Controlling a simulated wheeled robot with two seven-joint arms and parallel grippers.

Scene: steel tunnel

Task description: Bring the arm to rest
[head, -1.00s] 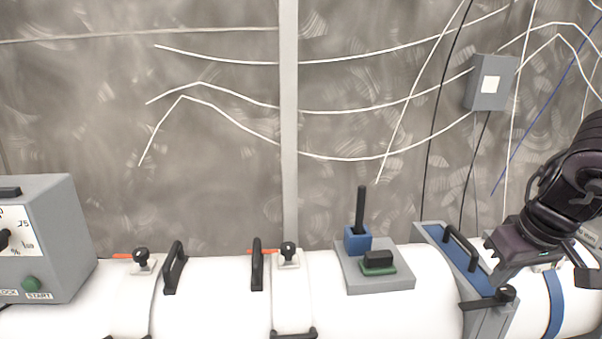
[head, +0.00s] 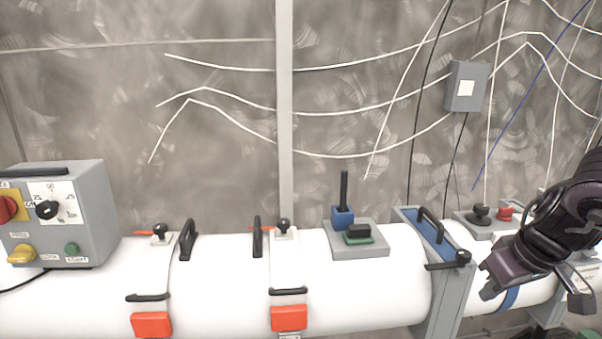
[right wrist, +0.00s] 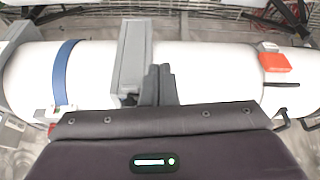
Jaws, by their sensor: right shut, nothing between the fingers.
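My right gripper (head: 490,280) is at the right of the head view, in front of the white pipe and just right of the grey frame with the blue inner face (head: 432,240). In the right wrist view its dark fingers (right wrist: 158,84) are together, with nothing between them. They appear over the pipe, beside the grey frame. My right arm (head: 565,225) comes in from the right edge, bent downward. My left gripper does not show in the head view.
The white pipe (head: 215,270) runs across the front, with black handles, clamps and orange blocks (head: 289,318). A grey control box (head: 85,215) stands at left. A grey plate (head: 372,248) bears a blue block with a black lever (head: 344,215). Loose cables hang on the wall.

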